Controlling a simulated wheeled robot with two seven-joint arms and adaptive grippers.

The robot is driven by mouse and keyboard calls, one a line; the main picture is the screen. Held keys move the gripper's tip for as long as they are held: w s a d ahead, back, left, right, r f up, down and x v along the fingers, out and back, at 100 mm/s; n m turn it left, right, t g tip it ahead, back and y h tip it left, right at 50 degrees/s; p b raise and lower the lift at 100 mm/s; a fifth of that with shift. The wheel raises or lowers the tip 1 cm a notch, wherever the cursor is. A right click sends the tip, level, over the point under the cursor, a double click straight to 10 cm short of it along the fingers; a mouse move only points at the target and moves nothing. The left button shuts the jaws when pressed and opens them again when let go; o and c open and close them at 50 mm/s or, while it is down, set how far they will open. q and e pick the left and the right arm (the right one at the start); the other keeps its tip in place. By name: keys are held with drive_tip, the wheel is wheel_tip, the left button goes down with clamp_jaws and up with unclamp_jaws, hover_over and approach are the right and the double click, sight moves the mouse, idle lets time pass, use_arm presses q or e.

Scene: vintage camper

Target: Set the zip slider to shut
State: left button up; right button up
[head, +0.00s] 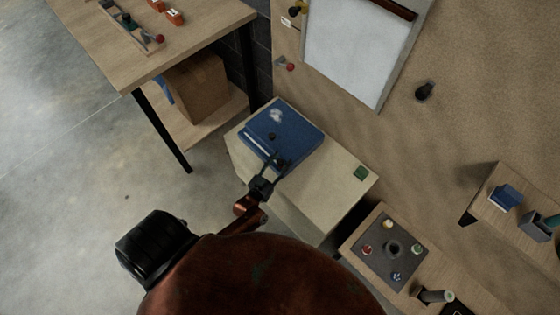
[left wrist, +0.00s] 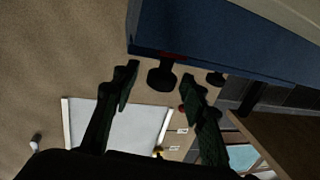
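A blue case (head: 295,132) lies on a pale cabinet top, with a light strip (head: 257,146) along its left part and a dark knob on top. My left gripper (head: 275,160) is at the case's front edge, its two fingers apart. In the left wrist view the blue case (left wrist: 220,48) fills the upper right. A black knob (left wrist: 162,78) with a red mark beside it sticks out from the case, between and just beyond the open fingertips (left wrist: 160,80). I cannot tell whether this knob is the zip slider, or whether a finger touches it. My right gripper is out of view.
A wooden table (head: 190,30) with a shelf stands at upper left. A dark panel with buttons (head: 390,250) is at lower right. A white board (head: 355,50) hangs behind.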

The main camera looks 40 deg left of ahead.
use_arm(q)
drive_tip(key=s, duration=1.2)
drive_tip(key=shift+d, duration=0.45)
drive_tip(key=s+d+f+m+g+h+p, duration=0.1)
drive_tip(key=s+f+g+p, duration=0.3)
drive_tip(key=s+f, duration=0.65)
drive_tip(key=s+d+f+m+g+h+p, duration=0.1)
drive_tip(key=s+f+g, duration=0.5)
drive_tip(key=f, duration=0.7)
drive_tip(key=s+f+g+p, duration=0.1)
drive_tip(key=s+f+g, duration=0.2)
drive_tip(key=s, duration=1)
drive_tip(key=s+a+f+g+y+p, duration=0.1)
drive_tip(key=s+f+g, duration=0.3)
drive_tip(key=s, duration=0.9)
drive_tip(key=shift+s+f+g+p, duration=0.2)
drive_tip(key=shift+s+g+p, duration=0.1)
drive_tip(key=shift+p, duration=0.5)
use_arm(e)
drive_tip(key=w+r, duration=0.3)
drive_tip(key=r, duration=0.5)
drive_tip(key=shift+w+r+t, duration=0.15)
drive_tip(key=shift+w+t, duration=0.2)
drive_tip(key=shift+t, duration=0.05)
use_arm(q)
drive_tip(key=shift+w, duration=0.1)
